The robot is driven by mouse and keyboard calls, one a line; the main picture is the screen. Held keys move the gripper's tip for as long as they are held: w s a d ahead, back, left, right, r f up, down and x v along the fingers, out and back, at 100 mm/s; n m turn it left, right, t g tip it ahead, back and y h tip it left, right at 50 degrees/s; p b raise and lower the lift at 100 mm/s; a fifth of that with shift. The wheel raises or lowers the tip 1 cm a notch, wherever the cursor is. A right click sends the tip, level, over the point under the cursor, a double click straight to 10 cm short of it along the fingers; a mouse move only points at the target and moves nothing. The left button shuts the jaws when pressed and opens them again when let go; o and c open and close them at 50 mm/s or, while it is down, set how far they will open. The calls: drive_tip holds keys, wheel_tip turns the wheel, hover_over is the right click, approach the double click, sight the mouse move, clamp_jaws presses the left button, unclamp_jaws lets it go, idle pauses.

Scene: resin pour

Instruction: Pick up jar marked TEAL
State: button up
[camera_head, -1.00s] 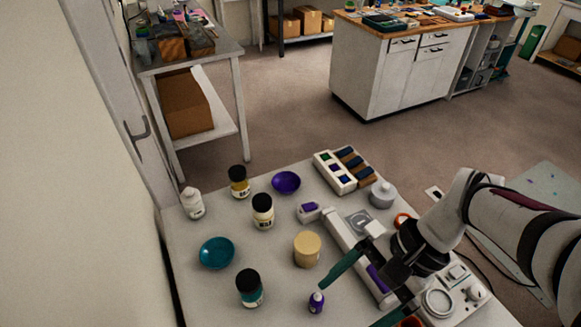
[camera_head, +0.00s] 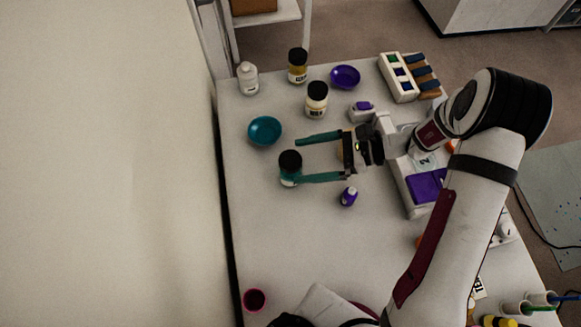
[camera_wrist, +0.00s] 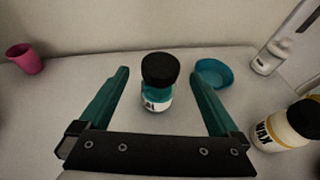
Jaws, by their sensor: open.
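The teal jar (camera_head: 290,163) has a black lid and a white label and stands upright on the table below the teal bowl. In the wrist view the jar (camera_wrist: 157,88) stands ahead of my gripper, between the lines of the two fingers, with its label partly readable as ending in "AL". My gripper (camera_head: 297,160) is open and empty, its teal fingers spread and pointing left. In the wrist view my gripper (camera_wrist: 160,80) shows both fingers apart from the jar. In the head view the lower finger overlaps the jar's lower part.
A small purple bottle (camera_head: 349,196) is near the lower finger. A pink cup (camera_head: 255,299) stands at the near left edge. Table between is clear.

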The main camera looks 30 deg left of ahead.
drive_tip(key=x, duration=0.4)
drive_tip(key=shift+r, duration=0.15)
clamp_jaws()
